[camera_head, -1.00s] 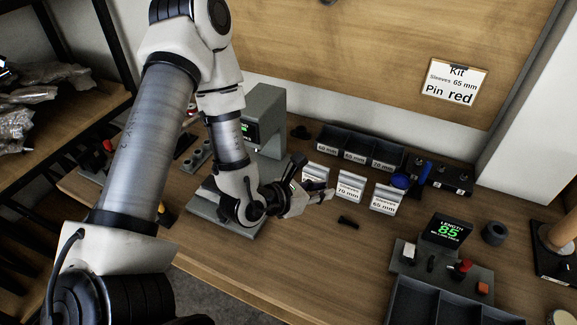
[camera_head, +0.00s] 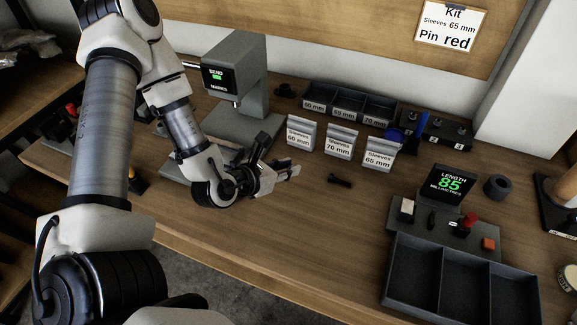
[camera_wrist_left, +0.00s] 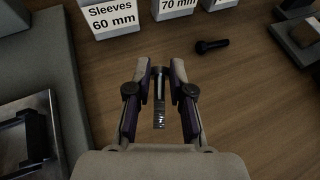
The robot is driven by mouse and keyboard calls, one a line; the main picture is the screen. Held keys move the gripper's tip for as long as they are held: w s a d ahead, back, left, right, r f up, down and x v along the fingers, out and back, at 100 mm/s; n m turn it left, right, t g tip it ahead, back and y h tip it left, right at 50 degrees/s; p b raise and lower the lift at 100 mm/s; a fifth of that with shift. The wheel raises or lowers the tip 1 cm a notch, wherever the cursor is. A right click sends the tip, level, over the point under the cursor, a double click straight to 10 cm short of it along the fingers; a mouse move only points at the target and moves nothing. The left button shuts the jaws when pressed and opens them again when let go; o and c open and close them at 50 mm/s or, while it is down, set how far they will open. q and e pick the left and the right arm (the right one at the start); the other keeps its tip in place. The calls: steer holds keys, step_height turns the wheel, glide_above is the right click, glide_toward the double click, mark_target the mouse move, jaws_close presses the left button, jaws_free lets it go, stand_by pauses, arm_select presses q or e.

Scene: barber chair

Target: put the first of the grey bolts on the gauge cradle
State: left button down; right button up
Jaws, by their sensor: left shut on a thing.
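My left gripper (camera_head: 288,172) is above the wooden bench, in front of the sleeve labels. In the left wrist view it is shut on a slim grey bolt (camera_wrist_left: 158,112), which lies lengthwise between the fingers, threaded end toward the camera. In the head view this bolt is too small to make out. The length gauge (camera_head: 448,185) reads 85 millimetres at the right. Its base, with a white block and a dark upright piece (camera_head: 432,219), is apart from the gripper; I cannot tell the cradle's exact shape. My right gripper is out of view.
A dark bolt (camera_head: 340,181) lies on the bench; it also shows in the left wrist view (camera_wrist_left: 211,46). An empty three-part tray (camera_head: 395,275) stands in front of the gauge. Label stands (camera_head: 339,144) and a grey press (camera_head: 245,75) stand behind. Bench between gripper and gauge is otherwise clear.

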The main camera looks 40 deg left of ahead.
arm_select(q)
steer(key=w+a, duration=0.1)
steer(key=w, duration=0.1)
steer(key=w+a, duration=0.1)
steer(key=w, duration=0.1)
steer(key=w+a+p, duration=0.1)
steer(key=w, duration=0.1)
steer(key=shift+w+a+f, duration=0.1)
steer(key=shift+a+f, duration=0.05)
steer(key=shift+a, duration=0.1)
step_height(320, 180, down, 3)
steer(key=shift+w+f, duration=0.15)
steer(key=shift+f, duration=0.2)
steer(key=shift+b, duration=0.3)
steer(key=shift+f, duration=0.15)
steer(key=c, duration=1)
jaws_free()
steer(key=shift+c, duration=0.2)
